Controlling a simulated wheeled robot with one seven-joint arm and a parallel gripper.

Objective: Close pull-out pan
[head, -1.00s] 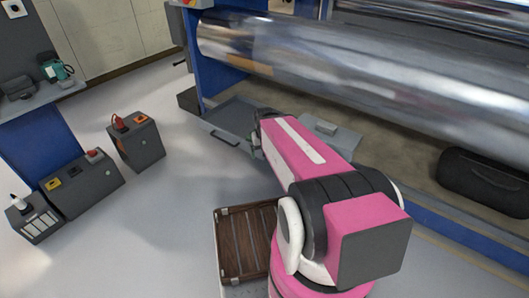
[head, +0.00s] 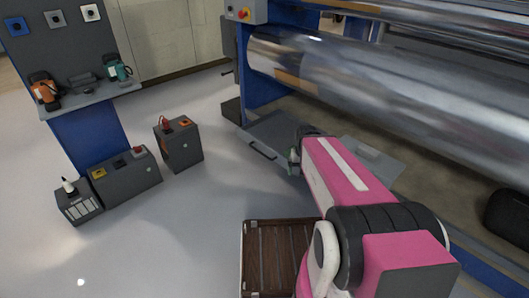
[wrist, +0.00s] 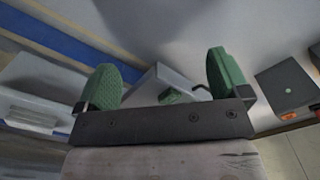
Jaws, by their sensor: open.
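The grey pull-out pan (head: 262,134) sticks out low beneath the big shiny roller in the head view, with a bar handle (head: 262,151) on its front edge. My gripper (head: 292,160) is low at the pan's right side, its far side partly hidden by my pink arm. In the wrist view my gripper's green fingers (wrist: 165,75) are wide apart. A pale grey piece with a dark curved bar shows between and beyond them, seemingly part of the pan. Nothing is clearly held. I cannot tell whether a finger touches the pan.
A flat grey piece (head: 378,162) lies right of my arm under the roller (head: 390,95). A brown slatted crate (head: 272,262) stands near my base. Dark grey boxes (head: 180,145) and a tool stand (head: 85,100) are on the left. The floor between is clear.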

